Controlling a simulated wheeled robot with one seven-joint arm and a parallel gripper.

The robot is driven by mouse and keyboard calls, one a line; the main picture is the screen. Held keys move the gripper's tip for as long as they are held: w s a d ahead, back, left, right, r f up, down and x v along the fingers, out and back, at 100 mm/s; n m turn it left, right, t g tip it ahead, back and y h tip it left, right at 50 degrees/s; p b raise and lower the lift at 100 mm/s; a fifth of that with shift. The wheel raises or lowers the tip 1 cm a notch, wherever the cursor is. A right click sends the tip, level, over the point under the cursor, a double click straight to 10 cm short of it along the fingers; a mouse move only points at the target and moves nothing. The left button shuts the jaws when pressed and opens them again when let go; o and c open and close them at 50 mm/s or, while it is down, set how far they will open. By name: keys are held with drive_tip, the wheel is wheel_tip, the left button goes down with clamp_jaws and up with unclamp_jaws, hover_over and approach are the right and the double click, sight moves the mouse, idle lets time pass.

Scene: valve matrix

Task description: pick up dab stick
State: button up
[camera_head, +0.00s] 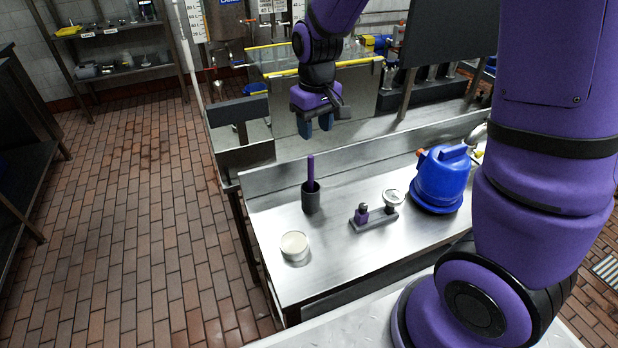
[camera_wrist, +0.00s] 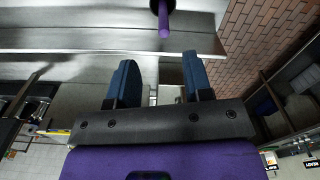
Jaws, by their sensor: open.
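The dab stick (camera_head: 310,170) is a thin purple rod standing upright in a dark grey cup (camera_head: 311,198) on the steel bench. In the wrist view the dab stick (camera_wrist: 164,22) shows at the top, beyond the fingertips, with the dark cup around its lower part. My gripper (camera_head: 317,130) is open, its blue fingers pointing down, above and behind the stick, near the bench's back edge. In the wrist view my gripper (camera_wrist: 158,75) has nothing between its fingers. The stick's lower end is hidden in the cup.
A round white dish (camera_head: 294,243) sits at the bench's front left. A small dark fixture with a gauge (camera_head: 376,216) and a blue container (camera_head: 441,178) stand to the right. The steel bench (camera_head: 335,255) has clear surface at the front. A raised backsplash (camera_head: 352,156) runs along its back.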

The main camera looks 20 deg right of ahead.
sight(311, 155)
drive_tip(key=shift+w+a+f, duration=0.1)
drive_tip(key=shift+w+f, duration=0.25)
drive_tip(key=shift+f, duration=0.4)
drive_tip(key=shift+w+a+f, duration=0.1)
drive_tip(key=shift+f, duration=2.5)
drive_tip(key=shift+a+f, duration=0.1)
drive_tip(key=shift+f, duration=2.5)
drive_tip(key=shift+c, duration=0.4)
clamp_jaws()
